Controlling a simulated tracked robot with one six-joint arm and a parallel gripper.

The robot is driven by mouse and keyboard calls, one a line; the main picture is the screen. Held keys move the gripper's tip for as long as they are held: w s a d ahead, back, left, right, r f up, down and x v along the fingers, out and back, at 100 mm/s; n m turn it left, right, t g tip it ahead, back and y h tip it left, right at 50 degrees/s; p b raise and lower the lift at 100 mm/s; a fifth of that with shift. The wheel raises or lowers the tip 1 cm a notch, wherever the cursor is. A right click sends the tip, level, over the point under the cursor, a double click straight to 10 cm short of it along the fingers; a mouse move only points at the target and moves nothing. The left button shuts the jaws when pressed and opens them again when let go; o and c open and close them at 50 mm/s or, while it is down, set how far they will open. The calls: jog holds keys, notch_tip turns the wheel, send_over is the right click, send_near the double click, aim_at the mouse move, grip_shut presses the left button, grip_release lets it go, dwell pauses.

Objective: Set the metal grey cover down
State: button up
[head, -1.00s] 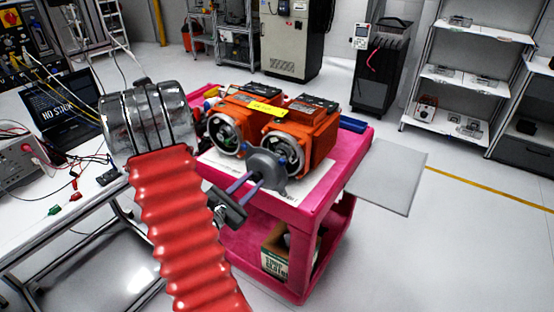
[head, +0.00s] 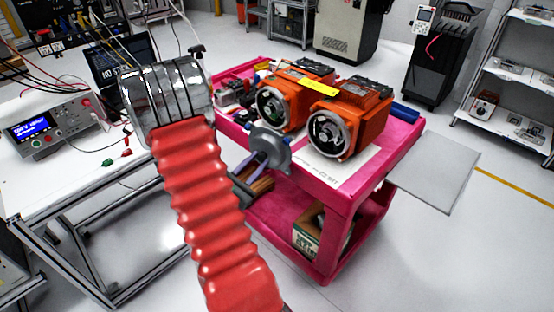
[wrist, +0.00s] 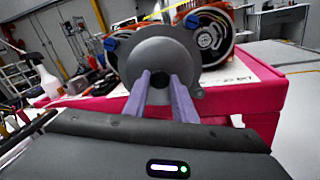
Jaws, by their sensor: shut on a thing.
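The metal grey cover (head: 270,145) is a round disc with small lugs, held upright at the near edge of the pink cart (head: 375,175). In the wrist view the cover (wrist: 160,57) faces me, and the purple fingers of my gripper (wrist: 160,82) are shut on its central hub. In the head view my gripper (head: 261,160) is at the cart's near left edge. Two orange servo motors (head: 283,98) (head: 350,118) stand on the cart with their round open ends toward me. The cover hides part of them in the wrist view.
A white sheet (head: 345,172) lies on the cart top in front of the motors. Small tools and parts crowd its left end (head: 238,93). A grey side leaf (head: 437,180) sticks out at right. A white workbench (head: 60,165) stands left.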

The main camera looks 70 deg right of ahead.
jog(key=w+a+f+n+t+y, duration=0.1)
jog(key=w+a+f+n+t, duration=0.2)
jog(key=w+a, duration=0.45)
jog(key=w+a+n+t, duration=0.2)
jog(key=w+a+t, duration=0.35)
jog(key=w, duration=0.25)
jog(key=w+a+f+n+t+y, duration=0.1)
jog(key=w+a+f+n+t, duration=0.15)
jog(key=w+a, duration=0.55)
jog(key=w+a+f+n+t+y, duration=0.1)
jog(key=w+a+n+t+y, duration=0.1)
jog(key=a, duration=0.6)
jog(key=w+a+f+n+t+y, duration=0.1)
jog(key=w+a+n+t+y, duration=0.1)
jog(key=a, duration=0.7)
jog(key=w+a+f+n+t+y, duration=0.1)
jog(key=w+a+n+t+y, duration=0.1)
jog(key=a, duration=0.7)
jog(key=shift+w+f+n+t+y, duration=0.3)
jog(key=shift+t+y, duration=0.2)
jog(key=shift+t, duration=0.5)
